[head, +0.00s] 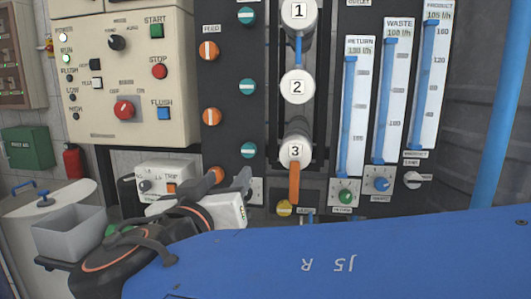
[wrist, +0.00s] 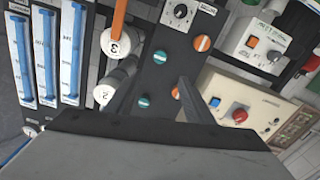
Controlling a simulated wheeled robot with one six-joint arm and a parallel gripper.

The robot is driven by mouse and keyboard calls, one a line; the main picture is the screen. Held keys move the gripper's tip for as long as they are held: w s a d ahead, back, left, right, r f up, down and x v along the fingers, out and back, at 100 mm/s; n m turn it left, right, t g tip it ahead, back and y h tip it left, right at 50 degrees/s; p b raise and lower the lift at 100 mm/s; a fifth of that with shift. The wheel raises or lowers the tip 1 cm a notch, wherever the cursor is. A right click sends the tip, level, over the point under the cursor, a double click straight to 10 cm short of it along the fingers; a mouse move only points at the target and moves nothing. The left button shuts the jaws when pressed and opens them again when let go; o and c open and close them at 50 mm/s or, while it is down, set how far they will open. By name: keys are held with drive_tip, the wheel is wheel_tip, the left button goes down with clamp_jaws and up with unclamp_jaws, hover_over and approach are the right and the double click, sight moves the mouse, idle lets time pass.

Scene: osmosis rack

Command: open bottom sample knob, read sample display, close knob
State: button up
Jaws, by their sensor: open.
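The black knob panel (head: 228,70) carries orange and teal round knobs in two columns. The lowest orange knob (head: 215,175) is partly hidden by my gripper; the lowest teal knob (head: 248,150) is clear. In the wrist view, upside down, the lowest orange knob (wrist: 202,43) and lowest teal knob (wrist: 159,57) lie beyond the fingertips. My gripper (head: 232,180) is open and empty before the panel's lower part; its fingers also show in the wrist view (wrist: 163,80). A small plate with a black dial (wrist: 181,11) sits below the knobs. I cannot read any sample display.
White housings numbered 1 to 3 stand right of the panel, with an orange handle (head: 294,182) hanging below 3. Flow tubes (head: 390,90) are farther right. A cream control box (head: 125,75) is left. A grey bin (head: 70,232) is lower left.

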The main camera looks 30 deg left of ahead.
sight(248, 152)
drive_tip(key=x, duration=1.7)
drive_tip(key=shift+w, duration=0.2)
drive_tip(key=c, duration=1)
drive_tip(key=shift+c, duration=0.2)
